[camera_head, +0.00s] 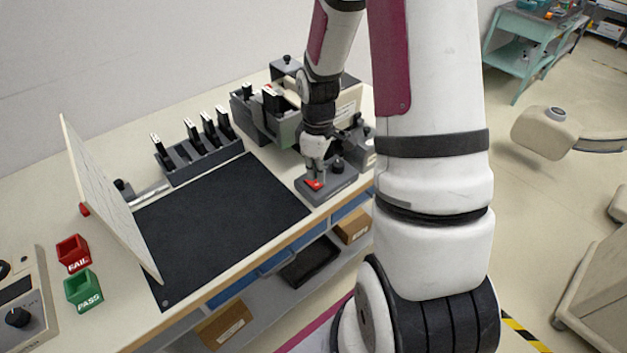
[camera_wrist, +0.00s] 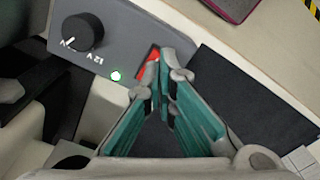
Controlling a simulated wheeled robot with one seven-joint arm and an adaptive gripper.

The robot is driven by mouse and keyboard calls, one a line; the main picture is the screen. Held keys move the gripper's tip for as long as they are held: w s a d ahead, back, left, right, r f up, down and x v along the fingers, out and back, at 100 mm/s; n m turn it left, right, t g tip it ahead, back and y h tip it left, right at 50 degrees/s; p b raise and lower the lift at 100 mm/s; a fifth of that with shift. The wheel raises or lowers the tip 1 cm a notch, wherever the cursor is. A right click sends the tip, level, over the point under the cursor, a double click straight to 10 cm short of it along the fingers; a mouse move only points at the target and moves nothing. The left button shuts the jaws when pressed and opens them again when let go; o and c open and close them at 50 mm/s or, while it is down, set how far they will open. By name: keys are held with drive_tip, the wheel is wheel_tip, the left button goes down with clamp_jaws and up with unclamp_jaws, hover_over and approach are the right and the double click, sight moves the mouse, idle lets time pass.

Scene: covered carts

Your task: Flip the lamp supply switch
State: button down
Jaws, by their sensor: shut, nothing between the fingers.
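The lamp supply is a grey box (camera_head: 343,180) at the bench's front edge, below my arm in the head view. Its top fills the upper left of the wrist view (camera_wrist: 131,45). It carries a black knob (camera_wrist: 83,33) by a "12V" mark, a lit green-white light (camera_wrist: 116,76) and a red rocker switch (camera_wrist: 148,62). The switch also shows in the head view (camera_head: 314,184). My gripper (camera_wrist: 163,58) is shut and empty, its fingertips at the red switch and covering part of it. I cannot tell whether they touch it.
A black mat (camera_head: 220,215) lies left of the box. A rack of black-handled tools (camera_head: 195,150) and grey-green equipment (camera_head: 265,115) stand behind. A tilted white panel (camera_head: 105,195), a red FAIL bin (camera_head: 73,253) and a green PASS bin (camera_head: 83,289) are at left.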

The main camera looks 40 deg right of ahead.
drive_tip(key=shift+f+b, duration=0.3)
drive_tip(key=shift+f, duration=0.8)
idle(0.5)
drive_tip(key=shift+r+p, duration=1.8)
drive_tip(key=shift+r, duration=1.75)
drive_tip(key=shift+w+r, duration=0.1)
drive_tip(key=shift+r, duration=0.15)
wheel_tip(320, 180, up, 10)
drive_tip(key=m+t, duration=0.1)
hover_over(317, 184)
drive_tip(key=a, duration=0.4)
drive_tip(key=s+a+r+m+t+h+b, duration=0.1)
drive_tip(key=s+a+r+m, duration=0.1)
drive_tip(key=s+a+r, duration=0.3)
drive_tip(key=s+a+r+m+t, duration=0.1)
drive_tip(key=s+a+r+t, duration=0.15)
drive_tip(key=r, duration=0.45)
drive_tip(key=s+a+r+m+t+y, duration=0.1)
drive_tip(key=s+a+r+m, duration=0.1)
drive_tip(key=s, duration=0.6)
drive_tip(key=a+r+b, duration=0.1)
drive_tip(key=a, duration=0.1)
drive_tip(key=shift+s+a+r, duration=0.15)
drive_tip(key=shift+a, duration=0.15)
